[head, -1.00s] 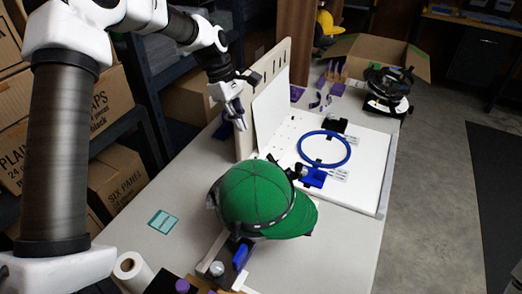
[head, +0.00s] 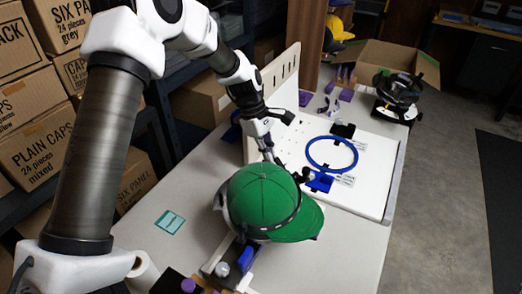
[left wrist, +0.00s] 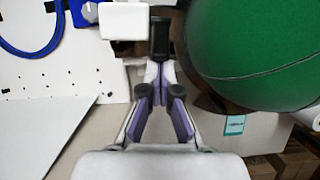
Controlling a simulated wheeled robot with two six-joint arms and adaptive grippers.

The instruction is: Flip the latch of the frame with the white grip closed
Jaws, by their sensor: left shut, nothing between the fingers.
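The green cap (head: 264,195) sits on a cap frame with a dark band around its lower edge; it fills the upper right of the left wrist view (left wrist: 265,45). A white block (left wrist: 124,20), which may be the white grip, shows beside the cap in the left wrist view, next to a black upright part (left wrist: 160,38). I cannot tell the latch's position. My left gripper (head: 270,156) points down at the cap's far side, between cap and white board. Its purple-padded fingers (left wrist: 161,92) are shut and empty, just short of the black part. My right gripper is not in view.
A blue hoop (head: 332,140) and blue clamp (head: 319,182) lie on the white board (head: 370,160). A tan upright panel (head: 290,66) stands behind. A second black frame (head: 398,88) stands at the back right. A teal card (head: 170,222) lies on clear table at left.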

